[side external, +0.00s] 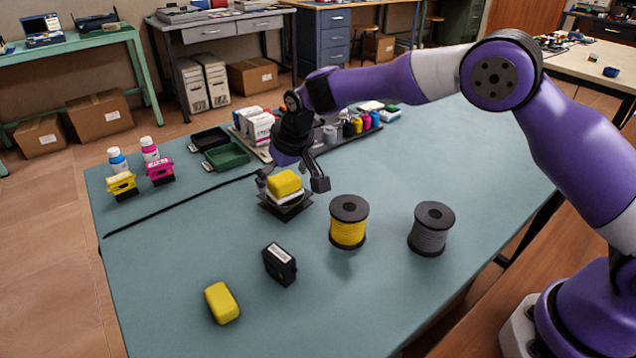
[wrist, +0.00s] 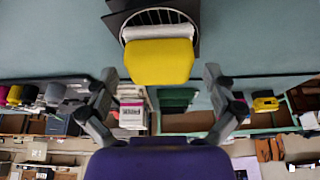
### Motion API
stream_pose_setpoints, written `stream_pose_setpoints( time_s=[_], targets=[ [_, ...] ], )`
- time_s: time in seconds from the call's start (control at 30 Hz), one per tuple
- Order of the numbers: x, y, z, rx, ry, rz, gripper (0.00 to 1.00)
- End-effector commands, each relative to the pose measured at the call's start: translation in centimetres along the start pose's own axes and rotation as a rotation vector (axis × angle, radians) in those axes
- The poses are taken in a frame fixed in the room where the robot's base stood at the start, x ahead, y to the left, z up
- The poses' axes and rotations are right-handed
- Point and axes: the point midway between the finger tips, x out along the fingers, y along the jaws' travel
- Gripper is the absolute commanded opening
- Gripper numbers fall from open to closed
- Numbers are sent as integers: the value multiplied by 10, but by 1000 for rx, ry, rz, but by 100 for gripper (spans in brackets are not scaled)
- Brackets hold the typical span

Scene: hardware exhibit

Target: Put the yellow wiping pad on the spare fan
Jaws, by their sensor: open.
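A yellow wiping pad (side external: 285,182) sits on top of a white layer on the black spare fan (side external: 286,210), near the middle of the table. The same pad (wrist: 160,63) shows in the wrist view, with the white layer and the fan's round wire guard (wrist: 160,15) behind it. My gripper (side external: 291,180) is open around the top of this stack, its fingers apart on either side. In the wrist view my gripper (wrist: 159,75) shows a gap between each finger and the pad. A second yellow pad (side external: 222,303) lies on the table's near left part.
A black box-like part (side external: 279,264), a yellow wire spool (side external: 348,222) and a grey spool (side external: 432,228) stand nearby. A black strip (side external: 180,205) lies to the left. Trays (side external: 226,156) and a loaded rack are behind. The table's right side is clear.

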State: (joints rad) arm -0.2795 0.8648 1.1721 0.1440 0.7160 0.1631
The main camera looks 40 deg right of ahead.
Motion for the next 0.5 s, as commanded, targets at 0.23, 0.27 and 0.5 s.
stream_pose_setpoints(
  time_s=[0.23, 0.27, 0.5],
  targets=[
    [-54, -1, -1, -1, 6, -3, 99],
    [-61, -1, 0, -1, 4, -2, 99],
    [-104, 0, 0, -1, 2, -1, 99]
  ],
)
